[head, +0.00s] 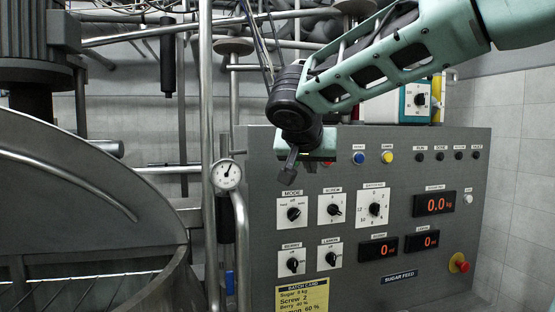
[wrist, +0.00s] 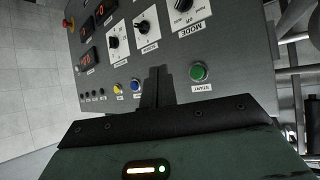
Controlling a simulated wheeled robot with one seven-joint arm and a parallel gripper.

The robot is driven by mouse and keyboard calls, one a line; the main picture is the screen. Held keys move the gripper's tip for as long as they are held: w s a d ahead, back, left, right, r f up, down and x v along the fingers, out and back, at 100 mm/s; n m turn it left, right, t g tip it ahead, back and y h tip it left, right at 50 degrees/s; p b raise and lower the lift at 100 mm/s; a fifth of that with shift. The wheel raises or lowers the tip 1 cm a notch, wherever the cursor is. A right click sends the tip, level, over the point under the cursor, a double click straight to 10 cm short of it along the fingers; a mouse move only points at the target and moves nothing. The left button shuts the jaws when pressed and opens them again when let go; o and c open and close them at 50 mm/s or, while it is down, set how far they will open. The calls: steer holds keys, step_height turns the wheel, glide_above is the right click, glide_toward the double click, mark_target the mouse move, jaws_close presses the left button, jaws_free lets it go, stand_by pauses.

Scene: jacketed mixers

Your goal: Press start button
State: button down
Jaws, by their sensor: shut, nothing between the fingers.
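The start button (wrist: 199,72) is a round green button with a START label, on the grey control panel (wrist: 235,52) in the wrist view. In the head view I cannot see it; my gripper covers that part of the panel. My gripper (head: 288,175) is shut and empty in front of the panel's upper left. In the wrist view its dark fingers (wrist: 158,76) reach toward the panel, a little to the left of the start button. I cannot tell how wide the gap to the panel is.
A blue button (head: 358,158) and a yellow button (head: 389,157) sit right of my gripper. Below are the mode knob (head: 293,214), other knobs and red displays. A red emergency knob (head: 459,263) is at lower right. A gauge (head: 226,175), pipes and a steel vessel (head: 80,215) stand left.

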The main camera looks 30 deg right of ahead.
steer(key=shift+w, duration=0.1)
steer(key=p, duration=0.3)
glide_toward(297, 165)
steer(key=shift+w+d+f, duration=0.3)
steer(key=shift+d+f, duration=0.25)
steer(key=shift+f, duration=0.1)
steer(key=shift+w+d+f, duration=0.3)
steer(key=shift+d+f, duration=0.25)
steer(key=shift+f, duration=0.1)
steer(key=shift+w+d+f, duration=0.35)
steer(key=shift+d+f, duration=0.25)
steer(key=shift+f, duration=0.05)
steer(key=shift+w+b, duration=0.1)
steer(key=shift+b, duration=0.25)
steer(key=shift+w+d, duration=0.1)
steer(key=shift+w, duration=0.2)
stand_by(0.3)
steer(key=shift+w+d+b, duration=0.1)
steer(key=shift+w+b, duration=0.3)
steer(key=shift+b, duration=0.1)
stand_by(0.6)
steer(key=shift+s, duration=0.15)
steer(key=shift+s+a+b, duration=0.2)
steer(key=shift+s+b, duration=0.5)
steer(key=shift+b, duration=0.15)
